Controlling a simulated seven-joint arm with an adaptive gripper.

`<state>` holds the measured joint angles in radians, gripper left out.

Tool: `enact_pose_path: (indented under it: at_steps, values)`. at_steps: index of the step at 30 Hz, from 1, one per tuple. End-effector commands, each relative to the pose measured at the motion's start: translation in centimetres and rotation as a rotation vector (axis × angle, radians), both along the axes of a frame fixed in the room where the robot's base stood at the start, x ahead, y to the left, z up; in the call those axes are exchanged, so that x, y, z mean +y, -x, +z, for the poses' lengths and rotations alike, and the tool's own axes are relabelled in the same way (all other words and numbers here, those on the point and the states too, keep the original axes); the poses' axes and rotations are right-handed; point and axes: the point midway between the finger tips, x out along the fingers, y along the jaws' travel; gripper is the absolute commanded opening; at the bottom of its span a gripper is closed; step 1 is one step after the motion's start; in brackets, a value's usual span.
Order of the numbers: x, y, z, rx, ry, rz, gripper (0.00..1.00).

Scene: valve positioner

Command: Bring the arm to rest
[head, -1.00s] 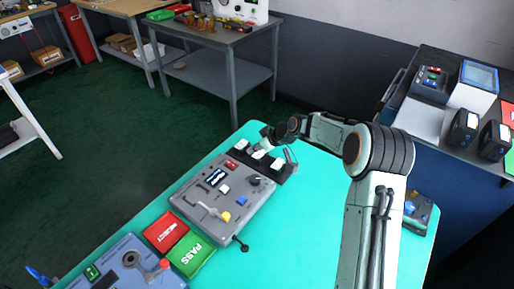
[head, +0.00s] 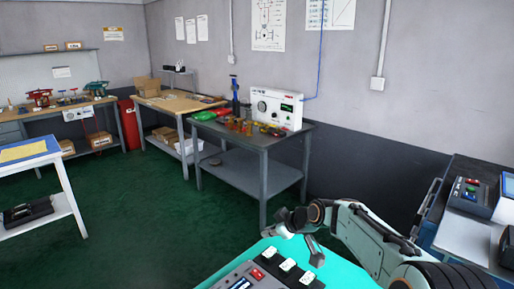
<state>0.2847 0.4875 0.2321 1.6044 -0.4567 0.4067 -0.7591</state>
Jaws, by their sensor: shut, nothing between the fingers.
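My arm reaches in from the lower right in the head view, its elbow cut off by the bottom edge. My gripper (head: 280,230) is at the arm's far end, over the far edge of the turquoise bench top (head: 346,272). It is shut and empty. It looks apart from the row of white-topped blocks (head: 288,265) below it, though its height is hard to judge. The grey panel (head: 236,279) shows only its far end, with a red part on it. The rest of the panel and bench top lies below the picture.
A grey table (head: 257,143) with a white instrument (head: 277,108) stands beyond the bench. At the right, a cabinet top (head: 466,238) carries a box with coloured buttons (head: 469,194). Green floor (head: 130,235) lies open to the left.

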Motion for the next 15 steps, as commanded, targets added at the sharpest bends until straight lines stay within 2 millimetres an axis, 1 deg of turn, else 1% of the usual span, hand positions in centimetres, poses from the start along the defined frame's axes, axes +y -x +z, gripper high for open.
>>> enact_pose_path:
  at_steps: [1, 2, 3, 5, 6, 7, 8, 9, 11, 12, 14, 15]
  values:
    - [1.1, 1.9, 2.9, -0.036, 0.045, 0.018, 0.00]
    - [1.5, 3.3, 4.1, -0.041, 0.069, 0.022, 0.00]
    - [1.9, 5.3, 5.4, -0.039, 0.098, 0.017, 0.00]
    - [2.1, 8.7, 6.7, -0.018, 0.129, -0.007, 0.00]
    - [2.0, 11.2, 7.3, 0.006, 0.146, -0.032, 0.00]
    - [1.7, 13.1, 7.5, 0.029, 0.154, -0.057, 0.00]
    - [1.5, 15.1, 7.5, 0.056, 0.160, -0.085, 0.00]
    - [0.9, 17.9, 7.3, 0.103, 0.164, -0.132, 0.00]
    - [-0.1, 22.4, 6.2, 0.191, 0.160, -0.217, 0.00]
    - [-1.0, 25.3, 5.1, 0.262, 0.152, -0.285, 0.00]
    - [-2.1, 29.3, 3.0, 0.381, 0.140, -0.387, 0.00]
    - [-2.8, 31.5, 1.6, 0.460, 0.134, -0.453, 0.00]
